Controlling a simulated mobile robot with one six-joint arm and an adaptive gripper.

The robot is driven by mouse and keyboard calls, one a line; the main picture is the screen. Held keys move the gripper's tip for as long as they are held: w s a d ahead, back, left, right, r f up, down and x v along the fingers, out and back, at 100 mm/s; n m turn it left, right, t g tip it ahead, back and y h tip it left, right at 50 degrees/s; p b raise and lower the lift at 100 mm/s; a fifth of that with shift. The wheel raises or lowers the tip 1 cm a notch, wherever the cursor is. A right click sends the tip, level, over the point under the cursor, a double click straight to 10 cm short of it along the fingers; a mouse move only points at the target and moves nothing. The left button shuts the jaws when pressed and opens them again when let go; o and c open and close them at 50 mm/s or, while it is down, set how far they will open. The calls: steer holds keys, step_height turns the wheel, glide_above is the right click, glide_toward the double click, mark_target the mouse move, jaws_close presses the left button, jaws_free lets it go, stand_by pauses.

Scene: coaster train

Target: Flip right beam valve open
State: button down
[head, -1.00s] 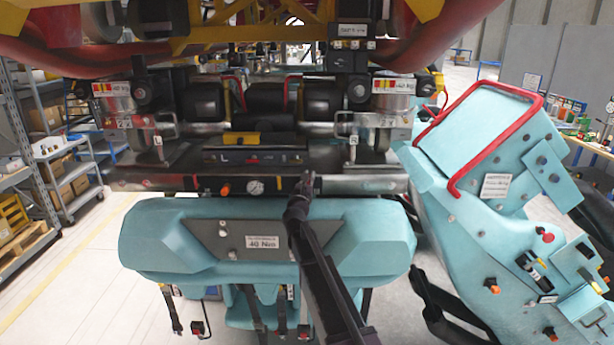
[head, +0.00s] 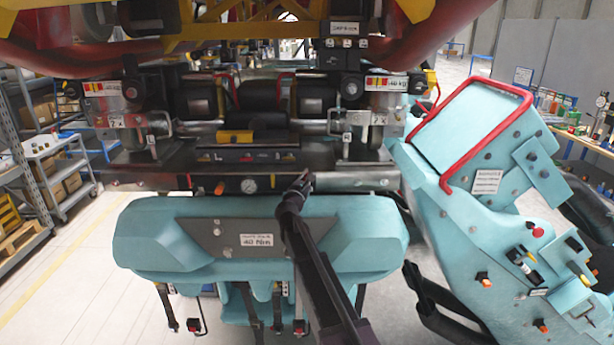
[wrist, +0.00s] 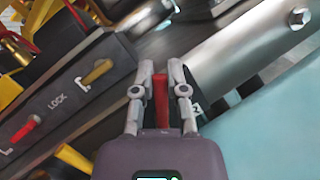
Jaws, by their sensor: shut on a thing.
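The right beam valve shows as a red lever (wrist: 161,100) in the wrist view, standing between the two fingers of my gripper (wrist: 161,70). The fingers are shut on it from both sides, and the lever points along them. In the head view my gripper (head: 303,182) is at the right part of the dark beam (head: 330,181), above the teal seat back, and hides the valve. An orange valve (head: 219,188) and a round gauge (head: 249,186) sit further left on the beam.
A panel marked LOCK with a yellow lever (wrist: 97,72) and a red lever (wrist: 27,129) lies left of my fingers in the wrist view. The teal seat back (head: 180,235) is just below the beam. A teal unit with a red bar (head: 447,130) stands close on the right.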

steer(key=c, duration=0.7)
jaws_free()
steer(key=shift+o, duration=0.2)
steer(key=shift+a+n, duration=0.1)
steer(key=shift+n, duration=0.2)
